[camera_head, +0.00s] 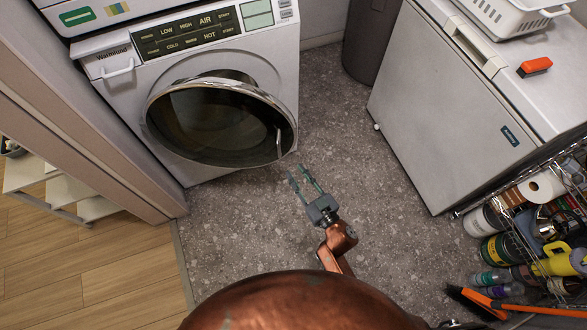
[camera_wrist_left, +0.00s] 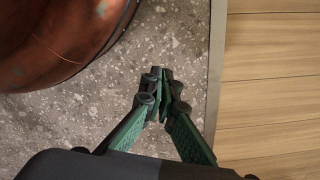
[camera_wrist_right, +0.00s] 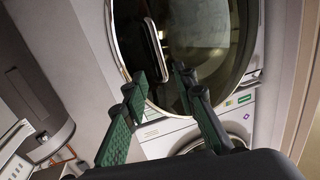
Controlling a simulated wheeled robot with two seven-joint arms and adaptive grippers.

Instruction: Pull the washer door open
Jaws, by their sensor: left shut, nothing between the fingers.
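The white washer (camera_head: 105,92) stands at the upper left of the head view. Its round, chrome-rimmed dark glass door (camera_head: 205,130) stands out from the front and appears slightly ajar. The door also fills the top of the right wrist view (camera_wrist_right: 200,45). A door handle (camera_head: 278,143) shows at its right side and in the right wrist view (camera_wrist_right: 155,40). My right gripper (camera_head: 293,174) is open and empty, just right of and below the door's rim, apart from the handle. My left gripper (camera_wrist_left: 163,76) is shut and empty above the floor, outside the head view.
A white chest freezer (camera_head: 450,100) stands right, with a basket (camera_head: 505,18) and an orange brush (camera_head: 535,67) on top. A wire rack (camera_head: 530,205) of bottles is at right. A dark bin (camera_head: 370,40) stands behind. A wall edge (camera_head: 100,130) is left. Floor between is clear.

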